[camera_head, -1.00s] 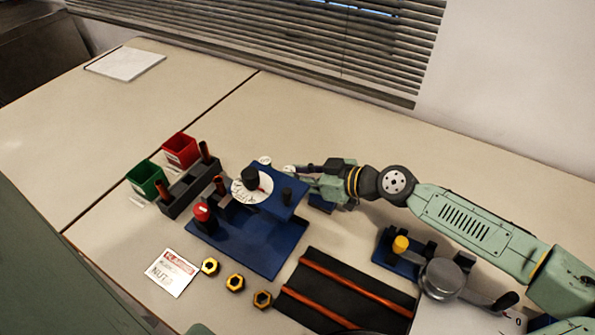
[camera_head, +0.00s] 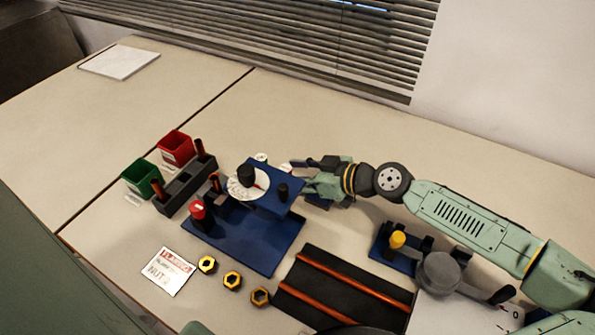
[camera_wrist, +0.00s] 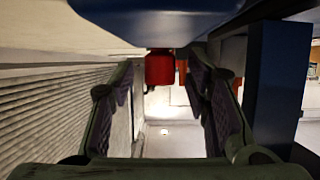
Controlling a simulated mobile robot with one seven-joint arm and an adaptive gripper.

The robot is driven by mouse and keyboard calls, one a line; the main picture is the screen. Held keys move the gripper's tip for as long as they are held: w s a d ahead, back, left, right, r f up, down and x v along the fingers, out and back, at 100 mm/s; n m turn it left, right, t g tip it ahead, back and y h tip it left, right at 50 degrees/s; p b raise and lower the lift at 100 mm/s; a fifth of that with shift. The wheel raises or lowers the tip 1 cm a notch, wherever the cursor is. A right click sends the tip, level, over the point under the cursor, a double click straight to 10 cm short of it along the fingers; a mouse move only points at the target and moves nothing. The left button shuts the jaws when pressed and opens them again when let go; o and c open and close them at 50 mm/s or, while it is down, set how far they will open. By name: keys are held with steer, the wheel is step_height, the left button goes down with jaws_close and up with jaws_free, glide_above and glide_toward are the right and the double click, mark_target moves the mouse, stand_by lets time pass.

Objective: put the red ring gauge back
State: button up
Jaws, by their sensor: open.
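No red ring shape can be made out clearly. A red knob-like piece (camera_head: 198,209) with a dark lower part stands on the left of the blue rig (camera_head: 262,246). In the wrist view a red cylinder (camera_wrist: 159,69) shows beyond and between my fingers, against a dark blue part; I cannot tell whether it is the same piece. My gripper (camera_head: 304,175) is at the right rear of the rig's raised platform, pointing left. In the wrist view my gripper (camera_wrist: 160,100) is open, its fingers wide apart with nothing between them. The platform partly hides the space below it.
A dark rack (camera_head: 186,190) with orange handles stands left of the rig, before red (camera_head: 174,148) and green (camera_head: 140,178) bins. Yellow nuts (camera_head: 232,280) lie in front. A black mat (camera_head: 335,290) with orange rails lies at front right.

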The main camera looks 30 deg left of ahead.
steer(key=shift+r+p, duration=0.3)
steer(key=b+v, duration=0.4)
steer(key=v, duration=0.8)
steer(key=shift+f, duration=0.15)
